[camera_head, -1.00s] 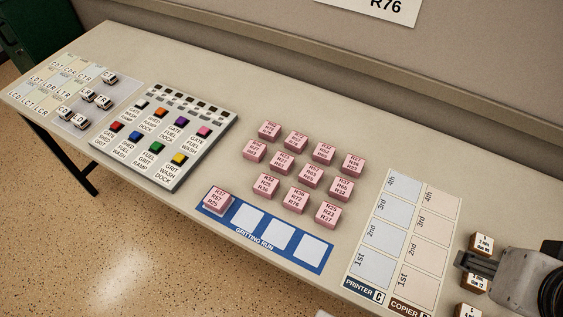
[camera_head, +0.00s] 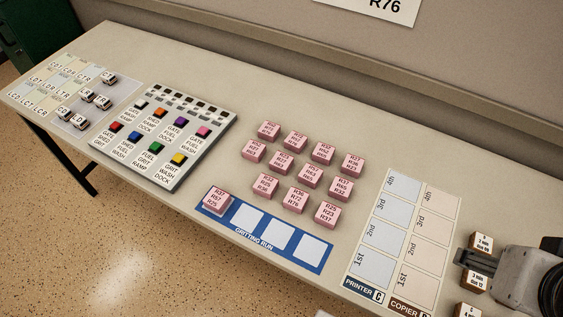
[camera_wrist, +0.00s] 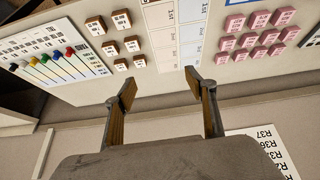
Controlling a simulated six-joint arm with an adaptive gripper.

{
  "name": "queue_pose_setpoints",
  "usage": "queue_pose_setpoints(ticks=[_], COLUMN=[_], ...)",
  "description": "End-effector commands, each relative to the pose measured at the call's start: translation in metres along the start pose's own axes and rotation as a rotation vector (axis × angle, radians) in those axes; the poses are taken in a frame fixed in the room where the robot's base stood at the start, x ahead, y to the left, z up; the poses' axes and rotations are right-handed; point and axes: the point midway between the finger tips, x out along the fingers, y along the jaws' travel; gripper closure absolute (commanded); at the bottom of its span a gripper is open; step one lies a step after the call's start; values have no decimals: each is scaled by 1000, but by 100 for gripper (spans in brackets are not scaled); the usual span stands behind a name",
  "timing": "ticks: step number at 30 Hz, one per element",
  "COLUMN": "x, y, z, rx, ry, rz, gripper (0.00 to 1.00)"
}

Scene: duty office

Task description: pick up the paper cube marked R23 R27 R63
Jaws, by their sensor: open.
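Several pink paper cubes (camera_head: 310,175) stand in rows in the middle of the table. They also show at the upper right of the wrist view (camera_wrist: 249,41). Each top carries small R-number lines, mostly too blurred to read, so I cannot tell which is R23 R27 R63. One more pink cube (camera_head: 217,200) sits in the first space of the blue GRITTING RUN strip (camera_head: 240,235). My gripper (camera_head: 458,257) is at the right of the head view, well apart from the pink cubes. In the wrist view its two fingers (camera_wrist: 160,78) are spread and empty.
Several brown-sided, white-topped blocks (camera_head: 481,241) stand near my gripper. The PRINTER and COPIER sheet (camera_head: 403,235) lies between it and the pink cubes. Left are a button panel (camera_head: 190,110) and a card with small vehicles (camera_head: 100,95). A wall rises behind the table.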

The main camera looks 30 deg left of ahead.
Motion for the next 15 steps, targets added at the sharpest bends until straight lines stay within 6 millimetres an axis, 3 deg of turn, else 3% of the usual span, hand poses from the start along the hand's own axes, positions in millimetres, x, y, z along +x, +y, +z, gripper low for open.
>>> queue_pose_setpoints(ticks=[8, 15], x=[13, 34], y=[11, 19], z=[-36, -89], rx=[-210, -539], ry=[39, 96], rz=[50, 121], gripper=[44, 44])
